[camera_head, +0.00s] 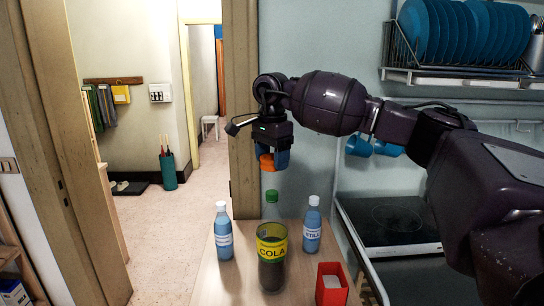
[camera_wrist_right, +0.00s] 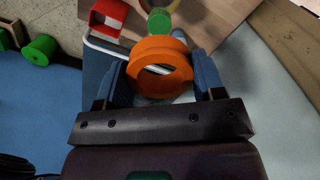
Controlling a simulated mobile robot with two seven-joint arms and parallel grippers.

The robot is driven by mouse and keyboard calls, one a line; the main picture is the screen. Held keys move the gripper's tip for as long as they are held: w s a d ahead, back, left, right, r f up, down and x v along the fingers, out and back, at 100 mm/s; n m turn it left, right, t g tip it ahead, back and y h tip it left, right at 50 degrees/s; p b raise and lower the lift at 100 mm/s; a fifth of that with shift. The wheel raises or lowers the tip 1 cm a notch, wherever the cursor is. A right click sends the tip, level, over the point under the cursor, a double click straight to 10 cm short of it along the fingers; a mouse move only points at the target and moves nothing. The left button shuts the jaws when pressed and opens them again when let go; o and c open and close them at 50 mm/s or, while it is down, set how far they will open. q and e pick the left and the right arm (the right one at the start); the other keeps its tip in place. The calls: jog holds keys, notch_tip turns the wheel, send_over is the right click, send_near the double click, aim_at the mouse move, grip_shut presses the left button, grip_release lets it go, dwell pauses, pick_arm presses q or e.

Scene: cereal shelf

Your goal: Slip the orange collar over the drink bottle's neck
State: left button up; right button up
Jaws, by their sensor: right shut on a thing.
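The drink bottle (camera_head: 271,262) is a clear COLA bottle with dark contents, a yellow label and a green cap. It stands upright on the wooden table in the head view. My right gripper (camera_head: 273,158) is above it, shut on the orange collar (camera_head: 267,163). In the right wrist view, the collar (camera_wrist_right: 160,89) is a thick ring between the two blue fingers of my right gripper (camera_wrist_right: 161,78). The green cap (camera_wrist_right: 160,20) shows beyond the ring's far edge, not inside its opening. The collar is clear of the bottle. My left gripper is out of view.
Two blue water bottles with white caps stand to the left (camera_head: 222,232) and right (camera_head: 312,226) of the cola bottle. A red open box (camera_head: 331,284) stands at front right. A stove (camera_head: 397,222) and dish rack (camera_head: 462,77) are on the right.

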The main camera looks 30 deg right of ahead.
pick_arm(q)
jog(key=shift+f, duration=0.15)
pick_arm(e)
jog(key=shift+f, duration=0.1)
jog(key=b, duration=0.3)
send_over(272, 193)
jog(key=shift+w+d+f, duration=0.1)
jog(key=shift+w+f, duration=0.05)
jog(key=shift+f, duration=0.9)
jog(key=shift+w+f, duration=0.1)
jog(key=shift+f, duration=0.9)
jog(key=shift+f+b, duration=0.35)
jog(key=shift+f, duration=0.7)
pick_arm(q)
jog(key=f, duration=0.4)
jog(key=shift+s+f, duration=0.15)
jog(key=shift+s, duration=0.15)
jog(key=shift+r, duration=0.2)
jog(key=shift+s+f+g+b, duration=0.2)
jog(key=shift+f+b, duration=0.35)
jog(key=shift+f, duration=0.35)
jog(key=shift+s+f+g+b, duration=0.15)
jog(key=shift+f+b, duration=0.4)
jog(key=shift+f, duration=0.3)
pick_arm(e)
jog(key=shift+f, duration=3.25)
jog(key=o, duration=1.2)
